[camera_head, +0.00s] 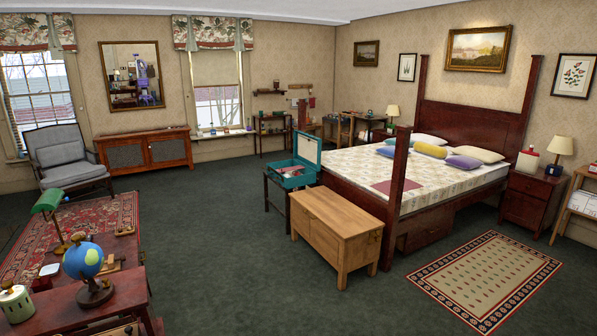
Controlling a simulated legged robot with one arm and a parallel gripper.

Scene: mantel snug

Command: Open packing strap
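I cannot pick out a packing strap for certain in this view. A teal case (291,182) sits on a dark stand between the wooden chest and the far wall. Its lid (308,148) is raised, showing a pale inner side. Some small red and dark items lie inside the case, too small to identify. No part of my gripper shows.
A wooden chest (334,222) stands at the foot of the bed (375,173). A desk (100,305) with a globe (83,262) and a green lamp is at the near left. A grey armchair (64,158) stands farther back. The green carpet (215,240) is clear in the middle.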

